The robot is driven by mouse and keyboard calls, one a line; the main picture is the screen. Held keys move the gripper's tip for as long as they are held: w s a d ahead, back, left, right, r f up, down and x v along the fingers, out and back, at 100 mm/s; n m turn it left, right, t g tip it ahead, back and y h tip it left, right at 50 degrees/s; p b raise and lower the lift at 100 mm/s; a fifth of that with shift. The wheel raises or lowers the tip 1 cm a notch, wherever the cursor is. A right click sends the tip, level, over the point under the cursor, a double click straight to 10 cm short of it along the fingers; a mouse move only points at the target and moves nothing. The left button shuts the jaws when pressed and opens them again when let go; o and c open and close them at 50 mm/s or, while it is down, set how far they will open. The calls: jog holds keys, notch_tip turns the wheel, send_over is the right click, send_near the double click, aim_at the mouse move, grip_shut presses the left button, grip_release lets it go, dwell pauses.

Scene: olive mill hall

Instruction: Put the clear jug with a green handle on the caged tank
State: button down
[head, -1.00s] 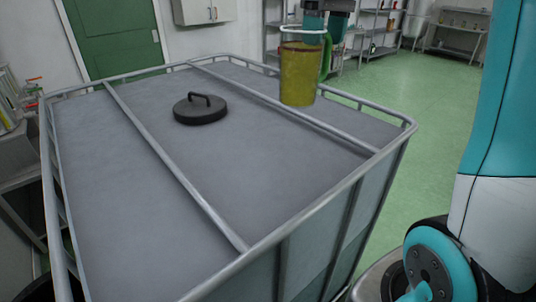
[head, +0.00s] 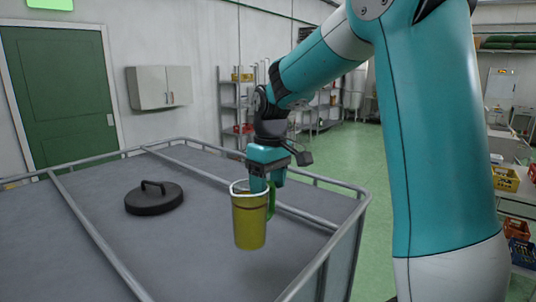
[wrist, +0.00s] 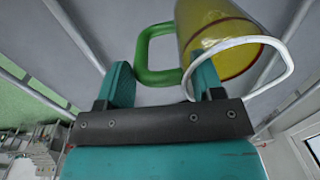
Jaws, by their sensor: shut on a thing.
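The clear jug (head: 249,222) with a green handle (head: 271,202) holds yellow-green liquid and has a white rim. It stands upright over the grey top of the caged tank (head: 100,240), near the right side; I cannot tell whether its base touches the top. My gripper (head: 268,182) is shut on the jug's handle from above. In the wrist view, the handle (wrist: 143,50) sits between the two fingers of my gripper (wrist: 162,78), and the jug (wrist: 215,30) is at the upper right.
A black round lid (head: 154,199) with a raised handle lies on the tank top, left of the jug. Metal rails (head: 320,180) edge and cross the top. Shelves (head: 235,110) stand behind, with green floor (head: 345,160) to the right. Crates (head: 515,230) are at the far right.

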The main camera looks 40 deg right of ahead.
aim_at(268, 215)
jog(key=shift+f+p, duration=0.6)
jog(key=shift+f, duration=2.85)
jog(key=shift+c, duration=1.2)
grip_release()
jog(key=shift+r, duration=0.2)
jog(key=r, duration=0.4)
jog(key=r+b, duration=0.1)
jog(key=r, duration=0.3)
jog(key=r+b, duration=0.1)
jog(key=r, duration=0.3)
jog(key=shift+d, duration=0.3)
jog(key=s+a+f+n+y, duration=0.1)
jog(key=s+a+f+n, duration=0.1)
jog(key=s+a, duration=0.8)
jog(key=s+a+f+n+y, duration=0.2)
jog(key=s+a+f, duration=0.3)
jog(key=s+a, duration=0.5)
jog(key=a+n, duration=0.1)
jog(key=a, duration=0.2)
jog(key=shift+s+a+y, duration=0.2)
jog(key=shift+a+y, duration=0.1)
jog(key=shift+a, duration=0.1)
